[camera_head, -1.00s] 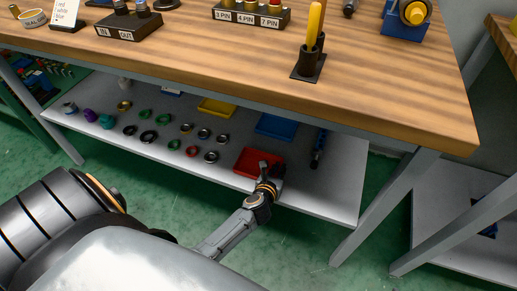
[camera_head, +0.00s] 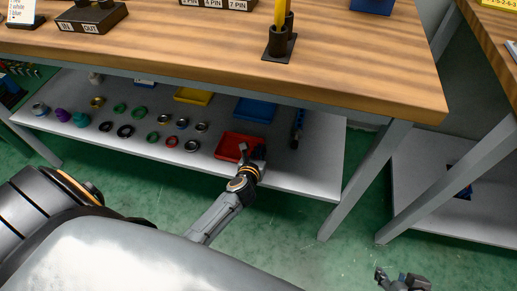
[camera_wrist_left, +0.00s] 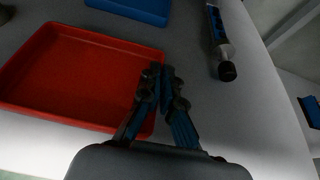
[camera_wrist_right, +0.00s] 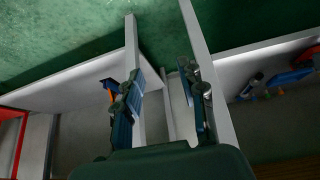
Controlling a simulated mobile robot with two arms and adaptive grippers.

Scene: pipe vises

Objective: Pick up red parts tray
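The red parts tray (camera_head: 228,146) lies on the grey shelf under the wooden workbench, near the shelf's front edge. It fills the left of the left wrist view (camera_wrist_left: 75,75). My left gripper (camera_head: 252,152) is at the tray's right side. In the left wrist view its fingers (camera_wrist_left: 161,75) are close together, one on each side of the tray's right rim, which they partly hide. The tray appears to rest on the shelf. My right gripper (camera_head: 403,277) is at the lower right of the head view, away from the shelf; its fingers (camera_wrist_right: 160,78) are apart and empty.
Behind the tray are a blue tray (camera_head: 256,109) and a yellow tray (camera_head: 193,95). A dark cylindrical tool (camera_head: 297,130) lies right of it, and several rings lie to the left. The bench top (camera_head: 330,75) overhangs the shelf; a grey leg (camera_head: 365,180) stands to the right.

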